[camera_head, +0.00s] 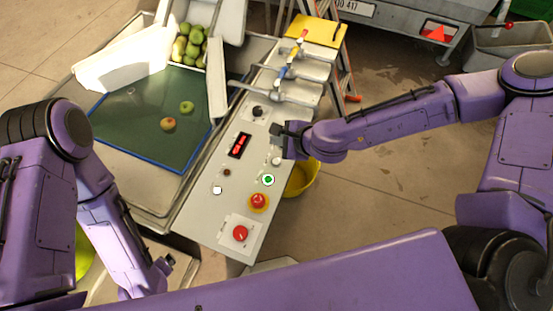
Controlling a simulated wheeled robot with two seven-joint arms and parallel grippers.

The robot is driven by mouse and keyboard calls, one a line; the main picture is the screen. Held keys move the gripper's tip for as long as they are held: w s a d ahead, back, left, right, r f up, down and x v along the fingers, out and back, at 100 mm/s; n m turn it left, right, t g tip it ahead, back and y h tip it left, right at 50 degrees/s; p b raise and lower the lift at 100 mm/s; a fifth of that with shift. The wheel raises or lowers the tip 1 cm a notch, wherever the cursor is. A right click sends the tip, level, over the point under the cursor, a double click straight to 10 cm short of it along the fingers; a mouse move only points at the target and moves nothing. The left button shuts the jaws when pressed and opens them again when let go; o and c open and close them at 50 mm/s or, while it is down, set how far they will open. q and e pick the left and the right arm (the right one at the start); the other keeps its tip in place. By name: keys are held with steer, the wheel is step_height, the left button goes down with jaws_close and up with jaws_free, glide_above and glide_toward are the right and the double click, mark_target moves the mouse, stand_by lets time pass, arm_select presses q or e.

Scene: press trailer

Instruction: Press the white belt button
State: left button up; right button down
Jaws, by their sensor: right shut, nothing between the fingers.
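The grey control panel (205,218) slopes across the middle of the view. Two small white buttons show on it: a white button (217,190) near its left edge and another white button (277,161) near its right edge. Their labels are too small to read, so I cannot tell which is the belt button. My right gripper (280,133) is shut and empty over the panel's right side, just above the right-hand white button. I cannot tell whether it touches the panel. My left gripper (163,264) is low, left of the panel's near end; its fingers are unclear.
The panel also has a green button (268,180), a red button on yellow (258,201), a red knob (240,233), a red display (239,145) and valves. A green tray (135,130) with apples lies left. A yellow bucket (303,178) and a ladder stand right.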

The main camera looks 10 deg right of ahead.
mark_target(278, 163)
steer(key=shift+f, duration=0.1)
step_height(278, 163, down, 9)
steer(key=b, duration=0.8)
stand_by(1.6)
steer(key=shift+f+b, duration=0.3)
steer(key=shift+b, duration=0.05)
